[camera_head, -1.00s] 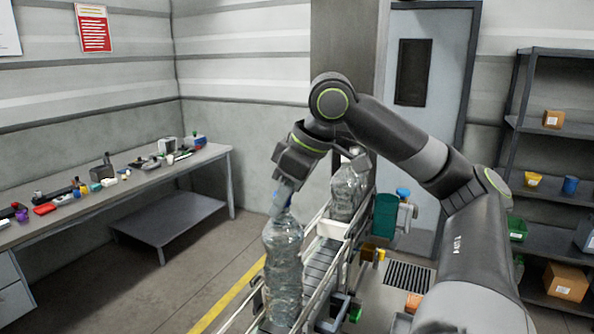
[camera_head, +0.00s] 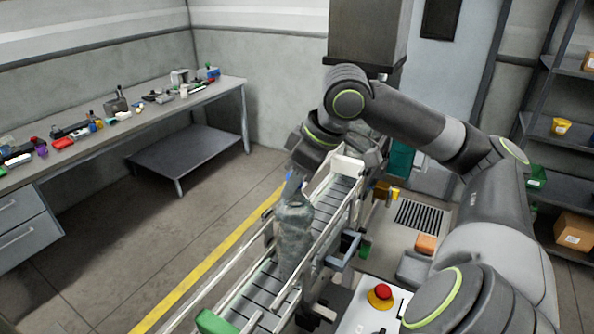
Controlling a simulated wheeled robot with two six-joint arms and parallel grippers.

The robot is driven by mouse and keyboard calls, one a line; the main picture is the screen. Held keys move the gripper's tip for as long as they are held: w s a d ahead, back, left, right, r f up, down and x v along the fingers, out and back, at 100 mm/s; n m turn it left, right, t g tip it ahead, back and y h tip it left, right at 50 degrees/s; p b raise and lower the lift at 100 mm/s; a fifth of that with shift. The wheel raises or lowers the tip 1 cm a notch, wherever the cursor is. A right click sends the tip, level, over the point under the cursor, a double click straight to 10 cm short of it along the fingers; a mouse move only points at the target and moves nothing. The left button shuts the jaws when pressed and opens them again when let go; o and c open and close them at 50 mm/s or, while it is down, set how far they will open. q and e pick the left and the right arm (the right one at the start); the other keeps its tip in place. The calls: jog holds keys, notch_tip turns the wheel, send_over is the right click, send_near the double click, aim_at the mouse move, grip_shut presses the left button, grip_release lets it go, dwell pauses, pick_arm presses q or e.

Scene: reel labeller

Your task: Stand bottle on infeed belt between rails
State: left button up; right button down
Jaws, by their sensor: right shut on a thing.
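My right gripper (camera_head: 293,186) is shut on the neck of a clear plastic bottle (camera_head: 293,238). The bottle is upright or nearly so, over the slatted infeed belt (camera_head: 262,287) and between its rails (camera_head: 240,257). I cannot tell whether its base touches the belt. The gripper hides the bottle's cap. My left gripper is not in view.
A white block (camera_head: 347,165) sits across the belt's far end. A green block (camera_head: 216,322) is at its near end. A red emergency button (camera_head: 380,293) is on a white panel right of the belt. A workbench (camera_head: 150,112) with several small items stands at left.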

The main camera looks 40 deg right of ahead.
jog(key=c, duration=1.1)
grip_release()
jog(key=shift+s+a, duration=0.15)
jog(key=shift+a, duration=0.15)
jog(key=shift+d, duration=0.1)
jog(key=shift+d+r, duration=0.1)
jog(key=shift+r, duration=0.05)
jog(key=shift+s+d+r+b, duration=0.1)
jog(key=shift+s+r+b, duration=0.1)
jog(key=shift+r+b, duration=0.25)
jog(key=b+v, duration=0.2)
jog(key=v, duration=0.8)
jog(key=shift+r, duration=0.4)
